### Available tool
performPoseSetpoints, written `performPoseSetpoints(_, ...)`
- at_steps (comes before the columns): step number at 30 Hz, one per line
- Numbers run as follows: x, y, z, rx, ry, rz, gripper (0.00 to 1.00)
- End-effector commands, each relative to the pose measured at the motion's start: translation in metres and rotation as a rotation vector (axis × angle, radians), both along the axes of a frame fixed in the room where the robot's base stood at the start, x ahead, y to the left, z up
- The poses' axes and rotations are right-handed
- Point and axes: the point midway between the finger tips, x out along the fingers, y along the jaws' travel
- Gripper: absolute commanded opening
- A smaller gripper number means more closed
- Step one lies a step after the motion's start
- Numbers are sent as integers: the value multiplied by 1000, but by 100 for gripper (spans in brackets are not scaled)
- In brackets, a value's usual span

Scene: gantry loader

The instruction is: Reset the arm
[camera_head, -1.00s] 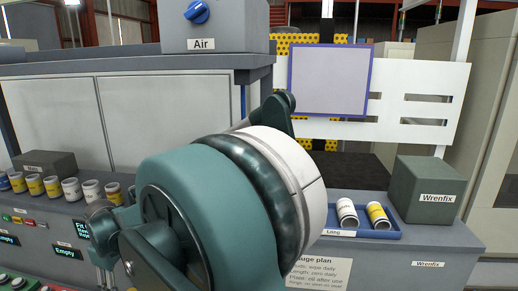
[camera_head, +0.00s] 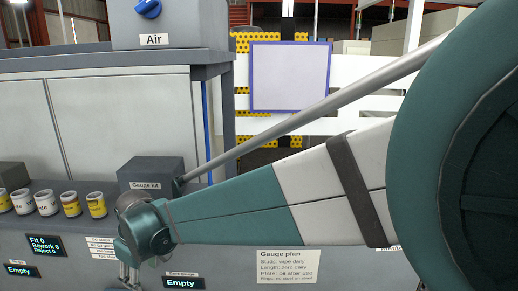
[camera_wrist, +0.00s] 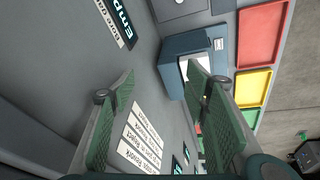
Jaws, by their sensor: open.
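My gripper (camera_wrist: 160,118) is open in the wrist view, with its two green-padded fingers wide apart and nothing between them. A grey panel with white labels shows behind the fingers. In the head view my arm crosses the picture from the right edge to the lower left. Its end hangs at the lower left in front of the bench, and the gripper's fingertips are cut off by the bottom edge.
A Gauge kit box (camera_head: 151,173) stands on the bench close behind my wrist. Several small cups (camera_head: 70,204) line the bench at left. The wrist view shows a blue box (camera_wrist: 178,60) and red (camera_wrist: 262,35), yellow (camera_wrist: 252,88) and green trays. My arm hides the bench's right side.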

Motion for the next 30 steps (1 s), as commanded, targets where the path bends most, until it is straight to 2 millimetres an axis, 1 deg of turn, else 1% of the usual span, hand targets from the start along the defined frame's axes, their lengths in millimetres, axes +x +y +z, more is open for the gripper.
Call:
performPoseSetpoints(1,0,-12,2,6,-4,-13,46)
performPoseSetpoints(11,-3,-76,16,49,-38,-92,46)
performPoseSetpoints(17,-7,-119,22,76,-60,-148,46)
performPoseSetpoints(23,-13,-168,26,104,-82,-217,46)
performPoseSetpoints(30,-21,-231,30,135,-104,-323,46)
